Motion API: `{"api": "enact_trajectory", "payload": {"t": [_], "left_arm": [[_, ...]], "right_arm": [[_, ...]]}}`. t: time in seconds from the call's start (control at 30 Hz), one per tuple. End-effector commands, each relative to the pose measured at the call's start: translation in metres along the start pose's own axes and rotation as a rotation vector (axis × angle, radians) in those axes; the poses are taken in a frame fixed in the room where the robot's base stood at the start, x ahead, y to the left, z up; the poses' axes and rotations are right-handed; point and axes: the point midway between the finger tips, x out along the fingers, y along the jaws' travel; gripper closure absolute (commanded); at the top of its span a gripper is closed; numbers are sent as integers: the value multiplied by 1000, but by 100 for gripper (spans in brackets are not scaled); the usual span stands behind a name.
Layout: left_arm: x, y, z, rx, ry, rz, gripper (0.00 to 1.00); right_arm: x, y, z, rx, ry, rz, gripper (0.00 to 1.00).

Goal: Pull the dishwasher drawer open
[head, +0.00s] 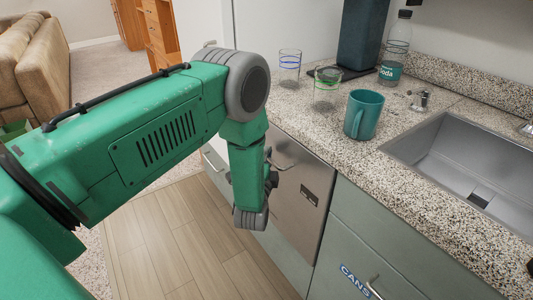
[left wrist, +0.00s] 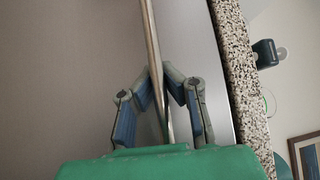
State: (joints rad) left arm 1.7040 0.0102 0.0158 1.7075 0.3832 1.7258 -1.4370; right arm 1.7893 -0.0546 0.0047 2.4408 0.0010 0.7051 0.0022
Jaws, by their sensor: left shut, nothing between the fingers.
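The dishwasher drawer (head: 300,215) is a brushed steel front below the counter, left of the sink. It looks closed, nearly flush with the cabinets. Its bar handle (head: 292,148) shows near the top, partly hidden by my left arm. My left gripper (head: 273,180) is in front of the drawer, close to the handle. In the left wrist view the handle (left wrist: 151,40) runs up the picture past the fingertips of my left gripper (left wrist: 163,76). The fingers are shut with nothing held; whether they touch the bar I cannot tell. My right gripper is out of view.
A teal mug (head: 364,115), two glasses (head: 327,90) and a soda bottle (head: 394,62) stand on the speckled counter (head: 310,125). A steel sink (head: 465,165) is at right. A cabinet labelled CANS (head: 345,245) adjoins the dishwasher. Wood floor (head: 170,245) is clear at left.

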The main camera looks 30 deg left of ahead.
Motion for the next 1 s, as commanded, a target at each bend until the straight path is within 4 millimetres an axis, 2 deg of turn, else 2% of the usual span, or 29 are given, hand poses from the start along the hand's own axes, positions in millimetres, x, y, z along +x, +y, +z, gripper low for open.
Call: {"api": "enact_trajectory", "payload": {"t": [0.03, 0.17, 0.23, 0.27, 0.67, 1.0], "left_arm": [[0, 2, 8, 9, -15, 5, 100], [0, 3, 8, 10, -16, 7, 100], [0, 3, 7, 11, -15, 8, 77], [0, 3, 6, 11, -15, 7, 69], [-5, -1, 6, 11, -14, 4, 69], [-28, -1, 5, 11, -13, 4, 69]], "right_arm": [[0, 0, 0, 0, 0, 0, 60], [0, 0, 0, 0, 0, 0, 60], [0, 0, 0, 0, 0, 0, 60], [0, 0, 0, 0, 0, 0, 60], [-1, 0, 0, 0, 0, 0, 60], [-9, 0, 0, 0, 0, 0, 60]]}}
